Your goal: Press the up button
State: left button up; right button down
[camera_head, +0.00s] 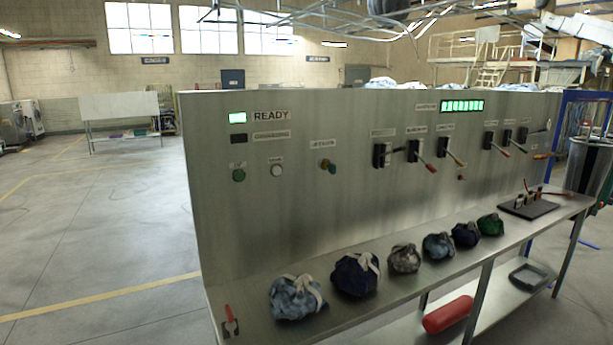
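A round green button (239,175) sits on the left part of the grey metal panel, under a small label that looks like "UP" but is too small to read surely. A round white button (277,171) is just right of it, its label also hard to read. A lit green lamp (238,118) beside the word READY is above them, with an unlit dark lamp (238,139) below it. Neither of my grippers shows in the head view, and nothing is touching the green button.
The panel (290,220) has several lever switches (421,155) and a green display (462,106). Several tied cloth bags (297,296) line the shelf (400,285) below. A red lever (230,318) is at its left end, a red cylinder (449,314) underneath. Floor at left is clear.

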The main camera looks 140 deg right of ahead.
aim_at(239, 175)
jog(key=z, duration=2.05)
jog(key=j+z, duration=0.1)
jog(key=z, duration=0.75)
jog(key=j+z, duration=0.1)
jog(key=z, duration=0.35)
jog(key=k+z, duration=0.1)
jog(key=z, duration=0.75)
jog(key=j, duration=0.05)
